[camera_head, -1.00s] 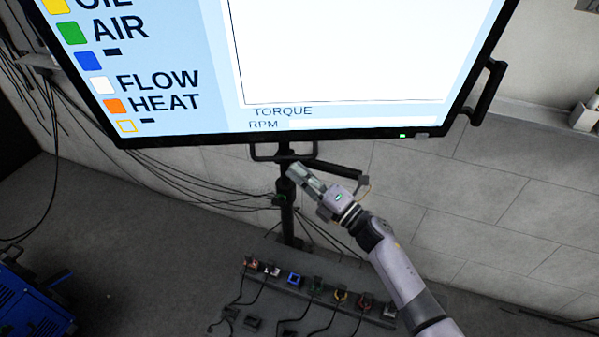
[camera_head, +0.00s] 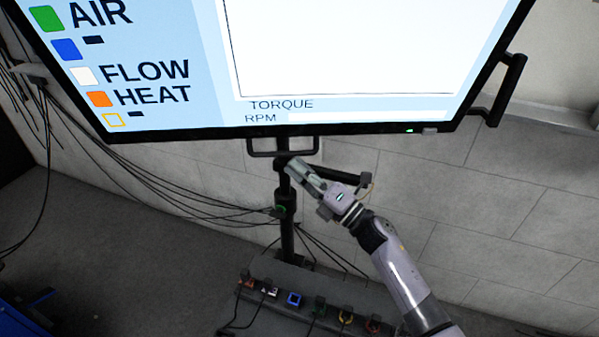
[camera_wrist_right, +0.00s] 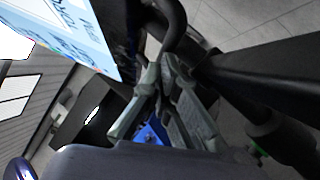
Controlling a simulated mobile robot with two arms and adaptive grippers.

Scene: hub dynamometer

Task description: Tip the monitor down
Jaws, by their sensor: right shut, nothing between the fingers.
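The monitor (camera_head: 330,60) is a large black-framed screen that fills the top of the head view; its upper part is cut off. A black loop handle (camera_head: 283,153) hangs under its lower edge, in front of the stand. My right gripper (camera_head: 292,166) is just below that handle, by the black post and side arm, shut and empty. In the right wrist view the fingertips (camera_wrist_right: 162,66) are close together, near a curved black bar (camera_wrist_right: 178,22), with the screen (camera_wrist_right: 75,38) to the left. I cannot tell whether they touch the bar. My left gripper is out of view.
A second black handle (camera_head: 508,90) sticks out from the monitor's right side. The black stand post (camera_head: 287,230) runs down behind a grey rack (camera_head: 270,272) with several coloured connectors. Loose cables hang at the left along the wall. A blue machine (camera_head: 18,322) stands at lower left.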

